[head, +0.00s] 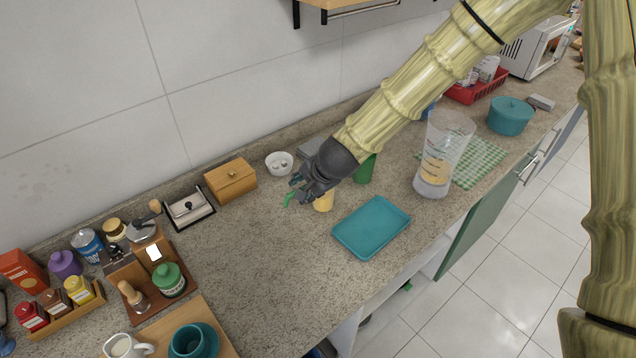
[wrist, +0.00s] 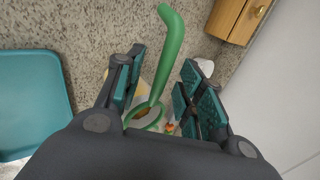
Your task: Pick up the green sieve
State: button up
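The green sieve shows in the wrist view as a long curved green handle (wrist: 170,45) with a green ring at its lower end. The handle rises between the two fingers of my gripper (wrist: 166,65), and gaps show on both sides of it. The fingers are apart and do not appear to grip it. In the head view my gripper (head: 303,189) is low over the counter, and only a small green tip of the sieve (head: 288,199) shows beside it. The rest is hidden behind the gripper.
A yellow container (head: 323,202) stands right by my gripper, with a green container (head: 365,169) behind. A teal tray (head: 372,228) lies to the right. A white bowl (head: 279,163) and a wooden box (head: 231,181) are near the wall.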

jog(key=shift+w+a+f, duration=0.15)
jog(key=shift+w+f, duration=0.1)
jog(key=shift+f, duration=0.15)
grip_shut()
jog(key=shift+r, duration=0.1)
